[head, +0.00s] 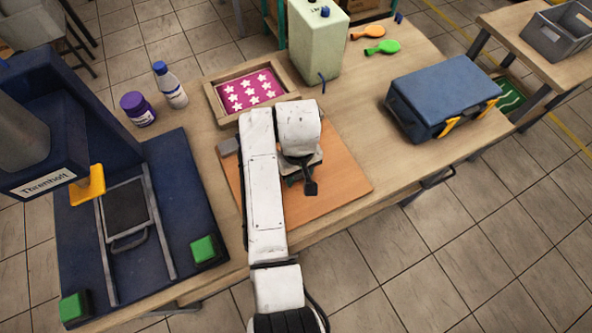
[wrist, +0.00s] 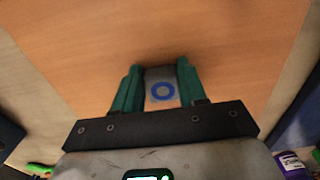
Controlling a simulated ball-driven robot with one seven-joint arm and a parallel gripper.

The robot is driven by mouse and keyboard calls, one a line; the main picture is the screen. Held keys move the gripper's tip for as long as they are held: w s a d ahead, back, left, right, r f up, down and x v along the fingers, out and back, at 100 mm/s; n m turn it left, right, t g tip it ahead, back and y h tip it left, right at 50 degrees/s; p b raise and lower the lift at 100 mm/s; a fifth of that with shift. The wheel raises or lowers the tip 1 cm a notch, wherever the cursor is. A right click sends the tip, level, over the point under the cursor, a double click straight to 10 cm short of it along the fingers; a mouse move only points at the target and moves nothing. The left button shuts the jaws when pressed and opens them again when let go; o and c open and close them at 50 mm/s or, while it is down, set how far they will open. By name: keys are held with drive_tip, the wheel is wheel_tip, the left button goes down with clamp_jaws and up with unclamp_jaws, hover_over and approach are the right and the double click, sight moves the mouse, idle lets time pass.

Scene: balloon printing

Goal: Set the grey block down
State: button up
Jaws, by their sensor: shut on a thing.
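My gripper (head: 304,184) is over the orange-brown board (head: 345,180) on the table and points down. In the wrist view its green fingers (wrist: 160,88) are shut on the grey block (wrist: 161,76), which has a blue ring on its face. The block lies between the fingertips, low over the board. I cannot tell whether it touches the board. In the head view my arm and gripper mostly hide the block.
A framed pink star print (head: 248,90) and a pale green box (head: 317,45) stand behind. The blue press (head: 185,190) is left, a blue case (head: 440,95) right. The board's right part is clear.

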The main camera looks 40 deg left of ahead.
drive_tip(key=shift+r, duration=0.1)
drive_tip(key=shift+r, duration=0.25)
wheel_tip(320, 180, up, 2)
drive_tip(key=shift+w+r, duration=0.1)
drive_tip(key=s+d+r+p, duration=0.7)
drive_tip(key=s+r+p, duration=0.3)
drive_tip(key=s, duration=0.2)
drive_tip(key=shift+d, duration=0.1)
